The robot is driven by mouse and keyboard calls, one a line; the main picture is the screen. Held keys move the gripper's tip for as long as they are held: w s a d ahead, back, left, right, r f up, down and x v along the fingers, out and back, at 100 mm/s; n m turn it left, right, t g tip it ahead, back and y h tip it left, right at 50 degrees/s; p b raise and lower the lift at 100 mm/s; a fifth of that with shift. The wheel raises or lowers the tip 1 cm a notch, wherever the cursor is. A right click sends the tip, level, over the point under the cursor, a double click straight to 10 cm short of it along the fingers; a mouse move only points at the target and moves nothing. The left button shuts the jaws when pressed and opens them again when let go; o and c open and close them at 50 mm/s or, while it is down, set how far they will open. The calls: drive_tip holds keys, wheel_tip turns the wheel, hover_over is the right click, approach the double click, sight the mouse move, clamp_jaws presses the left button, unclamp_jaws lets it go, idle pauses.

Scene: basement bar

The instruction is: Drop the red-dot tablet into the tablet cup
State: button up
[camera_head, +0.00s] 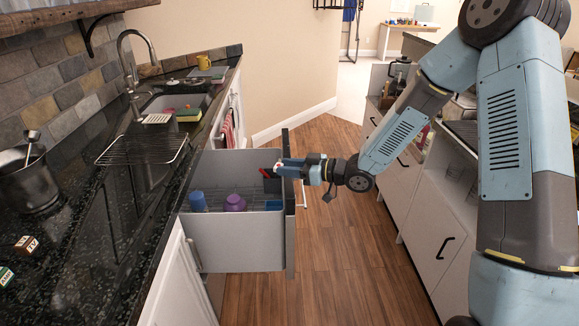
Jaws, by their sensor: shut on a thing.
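My gripper (281,167) reaches in from the right and is shut on a small pale tablet (277,165) with a reddish mark. It holds the tablet above the right side of the pulled-out grey drawer (235,243), near its front panel. The tablet is small and partly covered by the fingers. I cannot make out for sure which thing is the tablet cup; part of the drawer's right inside is hidden behind the gripper and front panel.
The drawer holds a wire rack, a blue cup (197,201), a purple bowl (235,203) and a dark red-and-black item (270,181). A black counter (100,235) with a sink runs along the left. Cabinets (432,225) stand at right. Wooden floor (340,250) between is clear.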

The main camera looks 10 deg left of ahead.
drive_tip(key=o, duration=1.2)
drive_tip(key=shift+c, duration=0.2)
drive_tip(key=shift+d, duration=0.1)
drive_tip(key=v, duration=1.3)
drive_tip(key=shift+d, duration=0.3)
drive_tip(key=shift+w, duration=0.1)
